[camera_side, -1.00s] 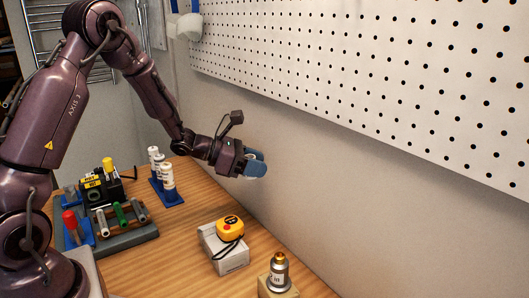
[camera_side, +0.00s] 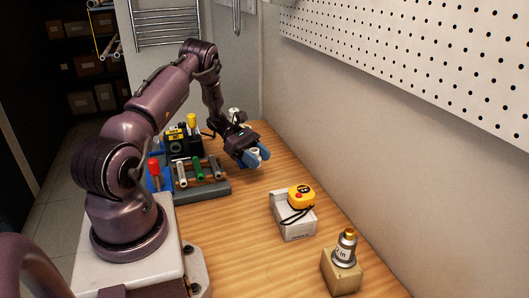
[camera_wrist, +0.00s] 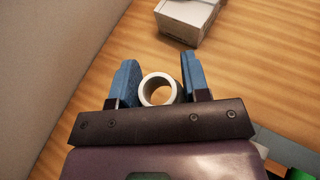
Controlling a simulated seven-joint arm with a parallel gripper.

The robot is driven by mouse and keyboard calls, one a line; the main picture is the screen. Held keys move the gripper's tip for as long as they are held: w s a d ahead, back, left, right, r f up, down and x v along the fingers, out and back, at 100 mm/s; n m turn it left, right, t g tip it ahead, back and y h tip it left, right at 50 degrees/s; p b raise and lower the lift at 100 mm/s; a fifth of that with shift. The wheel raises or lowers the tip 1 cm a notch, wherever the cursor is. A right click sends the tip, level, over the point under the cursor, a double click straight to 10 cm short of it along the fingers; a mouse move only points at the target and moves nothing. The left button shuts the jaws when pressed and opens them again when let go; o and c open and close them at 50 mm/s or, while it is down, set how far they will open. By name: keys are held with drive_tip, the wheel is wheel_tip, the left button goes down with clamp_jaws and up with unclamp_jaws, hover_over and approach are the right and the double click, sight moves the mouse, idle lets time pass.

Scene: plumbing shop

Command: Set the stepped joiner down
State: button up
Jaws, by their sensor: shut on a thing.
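My gripper (camera_side: 257,157) has blue fingers and is shut on a white tubular piece (camera_side: 255,152), which I take to be the stepped joiner. In the wrist view the joiner (camera_wrist: 143,90) shows its round open end between the two fingers of my gripper (camera_wrist: 158,75). Its steps cannot be made out from this angle. In the side view the fingers hide most of it. The gripper is over the wooden bench, just right of the pipe rack; whether the joiner touches the bench cannot be told.
A dark rack (camera_side: 207,190) with several pipes stands left of the gripper. A white box (camera_side: 297,224) carries a yellow tape measure (camera_side: 301,195). A grey "2 in" fitting (camera_side: 345,250) sits on a wooden block (camera_side: 341,277). Bare bench (camera_side: 240,245) lies between rack and box.

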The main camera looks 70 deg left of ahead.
sight(259, 185)
drive_tip(key=shift+f, duration=2.85)
drive_tip(key=shift+f, duration=0.55)
drive_tip(key=o, duration=1)
drive_tip(key=shift+r, duration=0.3)
wheel_tip(259, 185, up, 2)
drive_tip(key=shift+r, duration=0.25)
drive_tip(key=s+d+r, duration=0.6)
drive_tip(key=s, duration=0.1)
drive_tip(key=s+d+r, duration=0.3)
drive_tip(key=shift+s+r, duration=0.35)
drive_tip(key=shift+s, duration=0.05)
